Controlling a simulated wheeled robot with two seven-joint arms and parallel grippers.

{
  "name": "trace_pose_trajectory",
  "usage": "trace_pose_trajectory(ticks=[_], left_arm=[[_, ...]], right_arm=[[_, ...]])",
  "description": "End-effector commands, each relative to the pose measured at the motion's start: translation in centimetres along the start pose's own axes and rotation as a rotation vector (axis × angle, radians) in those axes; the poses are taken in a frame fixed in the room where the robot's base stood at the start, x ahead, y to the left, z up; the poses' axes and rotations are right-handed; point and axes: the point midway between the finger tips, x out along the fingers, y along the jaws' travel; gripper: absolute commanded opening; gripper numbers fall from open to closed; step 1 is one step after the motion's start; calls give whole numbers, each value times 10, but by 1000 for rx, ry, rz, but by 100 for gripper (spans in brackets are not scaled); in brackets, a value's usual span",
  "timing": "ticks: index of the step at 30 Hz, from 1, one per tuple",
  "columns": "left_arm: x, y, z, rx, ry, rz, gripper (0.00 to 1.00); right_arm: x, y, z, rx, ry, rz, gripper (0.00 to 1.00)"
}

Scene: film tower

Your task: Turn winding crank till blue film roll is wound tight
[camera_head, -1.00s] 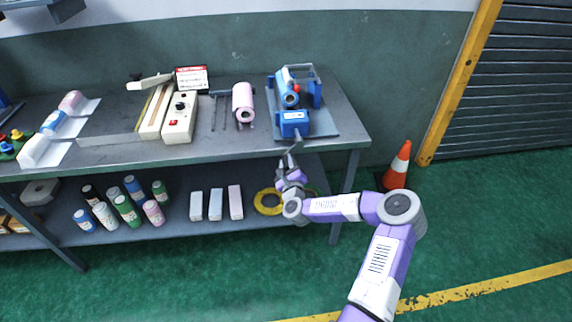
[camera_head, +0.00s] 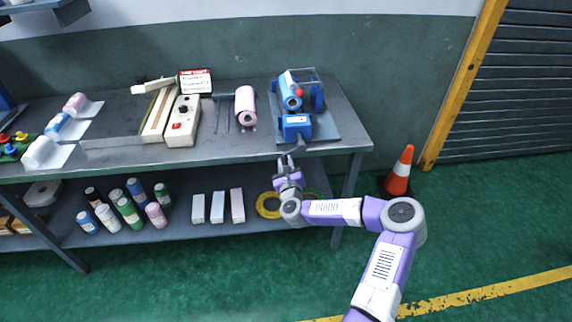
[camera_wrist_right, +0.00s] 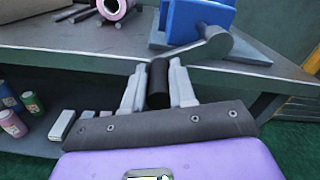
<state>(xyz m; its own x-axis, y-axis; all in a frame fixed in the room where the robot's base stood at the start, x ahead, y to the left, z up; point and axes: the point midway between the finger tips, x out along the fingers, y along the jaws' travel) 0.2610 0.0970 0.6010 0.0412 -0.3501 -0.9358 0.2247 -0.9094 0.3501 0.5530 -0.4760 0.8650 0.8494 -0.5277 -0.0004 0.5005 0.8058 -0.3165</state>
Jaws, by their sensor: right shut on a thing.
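The blue winding machine (camera_head: 298,127) stands on a grey base plate at the right end of the bench. A light blue film roll (camera_head: 290,91) lies in it, beside a red knob (camera_head: 299,93). Whether the film is tight cannot be seen. The grey crank arm (camera_wrist_right: 202,47) and its black handle (camera_wrist_right: 158,84) show in the right wrist view, with the handle below the machine, in front of the bench edge. My right gripper (camera_head: 286,161) is shut on the black handle, one finger on each side. My left gripper is not in view.
A pink roll (camera_head: 245,105) and a cream sealer (camera_head: 181,122) stand left of the machine. Several bottles (camera_head: 129,211), small boxes (camera_head: 217,207) and a yellow ring (camera_head: 268,205) are on the lower shelf. An orange cone (camera_head: 399,172) stands on the floor at right.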

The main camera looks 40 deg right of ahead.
Motion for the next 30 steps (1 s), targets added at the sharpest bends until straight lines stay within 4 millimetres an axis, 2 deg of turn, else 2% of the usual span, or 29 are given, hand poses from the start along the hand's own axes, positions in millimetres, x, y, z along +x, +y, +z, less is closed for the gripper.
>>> trace_pose_trajectory(ticks=[2, 3, 7, 8, 19, 30], left_arm=[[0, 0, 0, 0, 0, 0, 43], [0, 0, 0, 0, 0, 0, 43], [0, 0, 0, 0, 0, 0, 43], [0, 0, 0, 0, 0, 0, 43], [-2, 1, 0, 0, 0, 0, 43], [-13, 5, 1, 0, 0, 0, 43]], right_arm=[[0, 0, 0, 0, 1, 0, 0], [0, 0, 0, -1, 1, 0, 28], [0, 0, 0, -1, 1, 0, 48], [0, 0, 0, -1, 1, 0, 51], [-6, 0, 0, -2, 1, 1, 51], [-59, 0, 1, -2, 2, 2, 51]])
